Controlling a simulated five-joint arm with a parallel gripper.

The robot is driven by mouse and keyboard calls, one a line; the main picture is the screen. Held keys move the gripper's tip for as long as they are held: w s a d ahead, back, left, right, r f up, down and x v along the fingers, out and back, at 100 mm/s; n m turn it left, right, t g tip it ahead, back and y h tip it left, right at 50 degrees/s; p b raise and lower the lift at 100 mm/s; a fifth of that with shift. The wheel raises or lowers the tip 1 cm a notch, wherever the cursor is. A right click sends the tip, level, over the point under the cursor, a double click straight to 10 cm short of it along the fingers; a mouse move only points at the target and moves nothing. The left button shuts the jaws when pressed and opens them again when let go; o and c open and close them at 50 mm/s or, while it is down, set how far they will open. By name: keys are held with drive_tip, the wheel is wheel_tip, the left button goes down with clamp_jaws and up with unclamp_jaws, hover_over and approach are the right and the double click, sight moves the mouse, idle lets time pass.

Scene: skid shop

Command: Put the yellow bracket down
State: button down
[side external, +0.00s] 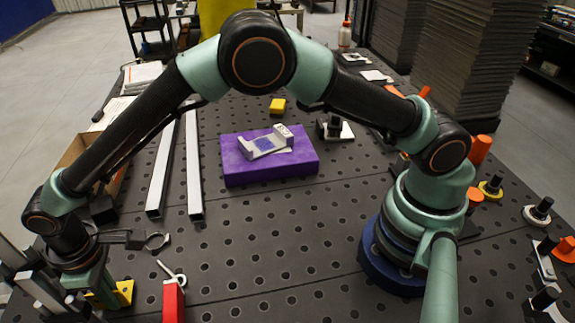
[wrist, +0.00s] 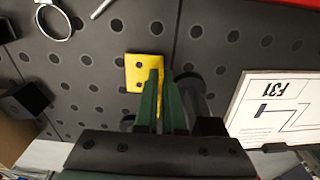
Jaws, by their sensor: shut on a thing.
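The yellow bracket (side external: 124,293) is at the lower left of the side view, low over the perforated table or touching it; I cannot tell which. My gripper (side external: 100,288) is shut on it, pointing down. In the wrist view the yellow bracket (wrist: 143,74) shows a flat plate with holes just beyond the green fingers of my gripper (wrist: 162,95). Part of the bracket is hidden by the fingers.
A red clamp (side external: 173,298) stands right of the bracket. A purple block (side external: 270,170) bears a grey part, and a yellow block (side external: 278,106) lies behind. A printed card (wrist: 275,112) is right in the wrist view.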

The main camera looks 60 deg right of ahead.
wheel_tip(320, 180, up, 18)
drive_tip(key=s+d+r+m, duration=0.3)
drive_tip(key=s+d+m, duration=0.1)
drive_tip(key=s+m, duration=0.65)
drive_tip(key=s+d+f+m, duration=0.2)
drive_tip(key=s+d+m, duration=0.5)
drive_tip(key=s+m, duration=0.4)
drive_tip(key=shift+m+g+h, duration=0.3)
drive_tip(key=shift+m+h, duration=0.05)
drive_tip(key=shift+h, duration=0.05)
drive_tip(key=f, duration=1.3)
drive_tip(key=w+f, duration=0.1)
drive_tip(key=f, duration=0.5)
drive_tip(key=shift+a+f, duration=0.25)
drive_tip(key=shift+f, duration=0.1)
drive_tip(key=c, duration=1)
unclamp_jaws()
